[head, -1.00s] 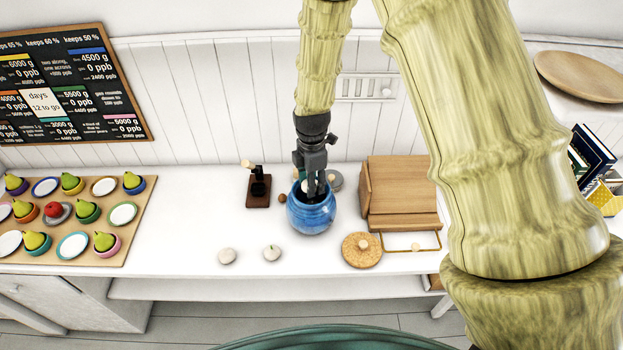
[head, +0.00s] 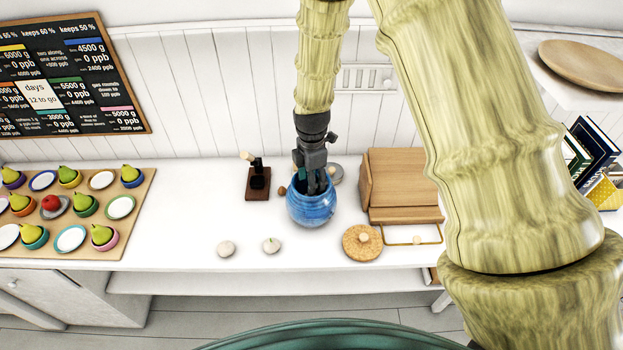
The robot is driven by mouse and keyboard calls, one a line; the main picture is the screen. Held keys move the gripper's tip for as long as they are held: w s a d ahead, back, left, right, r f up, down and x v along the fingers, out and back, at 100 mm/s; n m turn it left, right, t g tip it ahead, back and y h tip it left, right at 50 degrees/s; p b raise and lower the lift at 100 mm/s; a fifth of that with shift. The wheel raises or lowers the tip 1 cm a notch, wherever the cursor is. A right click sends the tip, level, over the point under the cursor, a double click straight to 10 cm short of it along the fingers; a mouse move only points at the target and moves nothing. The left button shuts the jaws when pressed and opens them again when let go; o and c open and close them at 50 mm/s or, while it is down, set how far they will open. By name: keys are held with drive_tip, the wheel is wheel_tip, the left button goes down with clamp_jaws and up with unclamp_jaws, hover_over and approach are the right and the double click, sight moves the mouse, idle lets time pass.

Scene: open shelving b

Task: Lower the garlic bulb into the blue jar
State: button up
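The blue jar (head: 311,209) stands upright on the white counter in the head view. My gripper (head: 314,188) points straight down at the jar's mouth, with its fingertips inside the rim. The jar's rim and wall hide the fingertips, and I cannot tell whether they are open or shut. No garlic bulb shows between the fingers; anything held there is hidden. Two pale bulbs, a left one (head: 226,248) and a right one (head: 271,245), lie on the counter in front of the jar, apart from my gripper.
A cork lid (head: 362,243) lies right of the jar, in front of a wooden box (head: 402,187). A dark brown stand (head: 258,183) is to the left, with a small brown ball (head: 282,190) near the jar. A board (head: 135,215) with pears and plates fills the far left.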

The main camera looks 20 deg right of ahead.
drive_tip(key=shift+o, duration=0.4)
drive_tip(key=shift+w+r, duration=0.1)
drive_tip(key=shift+r, duration=0.05)
idle(0.4)
wheel_tip(320, 180, up, 7)
drive_tip(key=p, duration=0.4)
drive_tip(key=shift+p, duration=0.35)
